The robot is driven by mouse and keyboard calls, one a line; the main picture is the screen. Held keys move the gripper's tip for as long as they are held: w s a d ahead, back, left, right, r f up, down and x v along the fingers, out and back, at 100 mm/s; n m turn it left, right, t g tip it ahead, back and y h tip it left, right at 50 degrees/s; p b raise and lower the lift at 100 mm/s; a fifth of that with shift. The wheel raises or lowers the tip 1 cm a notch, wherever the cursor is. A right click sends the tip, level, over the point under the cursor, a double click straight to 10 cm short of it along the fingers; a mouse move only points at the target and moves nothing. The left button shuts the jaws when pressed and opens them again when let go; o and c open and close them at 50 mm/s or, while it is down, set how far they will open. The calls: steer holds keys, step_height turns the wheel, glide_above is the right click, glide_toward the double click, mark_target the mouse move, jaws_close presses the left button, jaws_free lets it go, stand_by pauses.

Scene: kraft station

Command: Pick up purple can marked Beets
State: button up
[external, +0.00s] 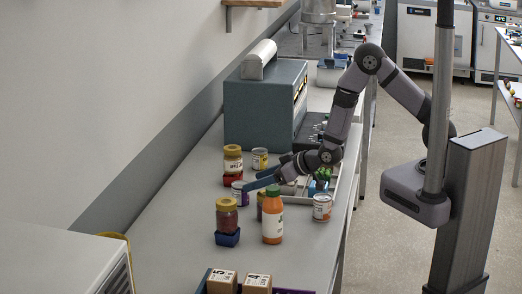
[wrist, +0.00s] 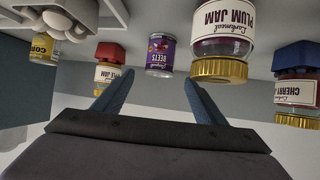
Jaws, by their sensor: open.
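The purple can marked Beets (wrist: 161,55) shows in the wrist view, upside down like everything there, just beyond the gap between my fingers. In the external view the purple can (external: 237,189) stands on the bench, partly covered by a finger. My gripper (external: 251,181) is open and low over the bench, beside the can. In the wrist view the two blue fingers of my gripper (wrist: 159,78) are spread, with nothing visible between them. From these views I cannot tell whether a finger touches the can.
A plum jam jar (wrist: 221,35) stands close beside the can. A cherry jam jar (external: 227,212) sits on a blue block; another yellow-lidded jar (external: 233,157) sits on a red block. A corn can (external: 260,158), an orange bottle (external: 272,217) and a grey machine (external: 260,108) are near.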

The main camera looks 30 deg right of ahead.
mark_target(241, 194)
steer(key=shift+p+x, duration=0.7)
steer(key=shift+x, duration=0.1)
steer(key=shift+p+x, duration=0.75)
steer(key=shift+x, duration=1.05)
steer(key=c, duration=1.2)
